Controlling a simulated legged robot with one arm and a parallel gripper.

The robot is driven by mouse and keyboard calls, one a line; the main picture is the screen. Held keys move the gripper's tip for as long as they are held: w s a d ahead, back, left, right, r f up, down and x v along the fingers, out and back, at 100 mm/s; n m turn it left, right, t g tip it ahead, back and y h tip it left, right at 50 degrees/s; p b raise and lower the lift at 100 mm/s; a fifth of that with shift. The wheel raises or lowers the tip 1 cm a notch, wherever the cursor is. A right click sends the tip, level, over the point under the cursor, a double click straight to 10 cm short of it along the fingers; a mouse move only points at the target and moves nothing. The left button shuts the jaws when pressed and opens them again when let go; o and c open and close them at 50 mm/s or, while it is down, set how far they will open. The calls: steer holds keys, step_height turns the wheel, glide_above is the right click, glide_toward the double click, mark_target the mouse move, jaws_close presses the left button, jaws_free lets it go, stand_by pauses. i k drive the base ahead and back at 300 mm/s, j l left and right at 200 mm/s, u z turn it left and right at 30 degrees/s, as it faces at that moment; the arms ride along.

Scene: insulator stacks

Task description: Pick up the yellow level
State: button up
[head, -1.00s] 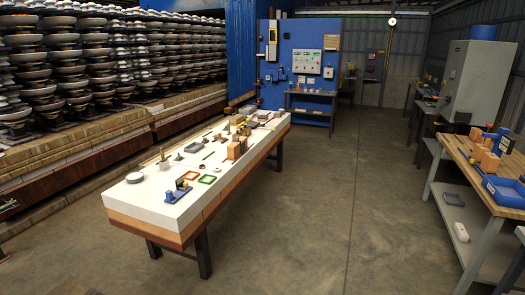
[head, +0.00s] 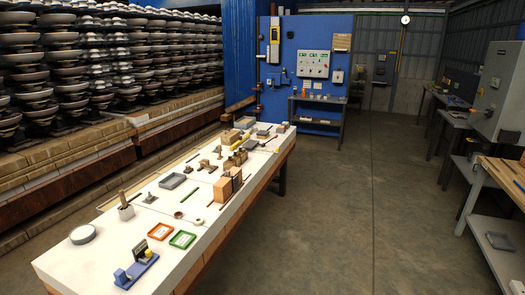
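A thin yellow bar (head: 261,151), which may be the yellow level, lies on the long white-topped table (head: 215,222) toward its far end. It is small in the picture, so I cannot be sure of it. Tan blocks and dark pieces lie around it. My gripper is not in view.
The table holds a blue device (head: 136,270), an orange tray (head: 160,231), a green tray (head: 182,239) and tan boxes (head: 223,188). Insulator stacks (head: 70,85) line the left. A workbench (head: 500,200) stands at right. The concrete floor (head: 345,215) between is clear.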

mark_target(241, 140)
steer(key=i, duration=3.5)
steer(key=i+l+u, duration=0.1)
steer(key=i, duration=1.65)
